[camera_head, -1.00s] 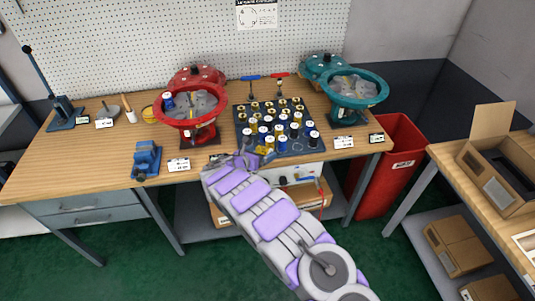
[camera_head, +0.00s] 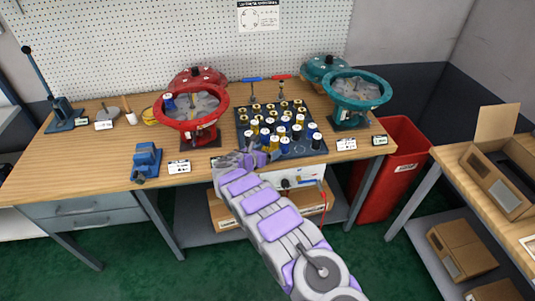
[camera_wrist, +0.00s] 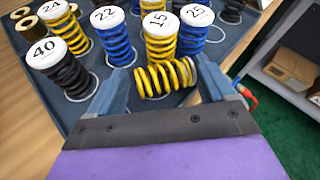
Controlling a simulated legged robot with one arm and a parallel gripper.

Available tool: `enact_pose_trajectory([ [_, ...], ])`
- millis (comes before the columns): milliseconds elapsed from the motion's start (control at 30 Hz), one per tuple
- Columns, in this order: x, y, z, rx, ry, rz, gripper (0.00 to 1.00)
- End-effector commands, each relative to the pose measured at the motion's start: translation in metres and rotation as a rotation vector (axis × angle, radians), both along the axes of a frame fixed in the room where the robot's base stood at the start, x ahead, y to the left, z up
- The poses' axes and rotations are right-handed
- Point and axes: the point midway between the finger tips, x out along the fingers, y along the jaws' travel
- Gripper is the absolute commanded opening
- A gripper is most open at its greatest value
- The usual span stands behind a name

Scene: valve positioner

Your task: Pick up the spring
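In the wrist view, a yellow coil spring (camera_wrist: 166,78) lies on its side between the two fingers of my gripper (camera_wrist: 163,88). Its right end is close against the right finger, and a small gap seems to show at the left finger. The fingers are spread wide. In the head view, my gripper (camera_head: 258,157) is at the front edge of the dark spring tray (camera_head: 312,152). Upright springs with numbered white caps stand just beyond: a yellow 15 (camera_wrist: 158,38), blue 22 (camera_wrist: 115,36), blue 25 (camera_wrist: 194,32), yellow 24 (camera_wrist: 67,26) and black 40 (camera_wrist: 62,68).
A red actuator (camera_head: 196,108) stands left of the tray and a teal one (camera_head: 352,98) right. A blue vise (camera_head: 146,160) sits at the bench's front left. A red bin (camera_head: 400,165) stands right of the bench. Bare wood shows at the left front.

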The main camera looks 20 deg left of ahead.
Motion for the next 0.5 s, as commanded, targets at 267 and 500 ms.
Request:
enact_pose_trajectory([
  [267, -0.0004, -0.0022, 0.0014, 0.01, 0.003, 0.006, 0.55],
  [500, -0.0004, -0.0031, 0.0028, 0.01, 0.001, 0.004, 0.41],
])
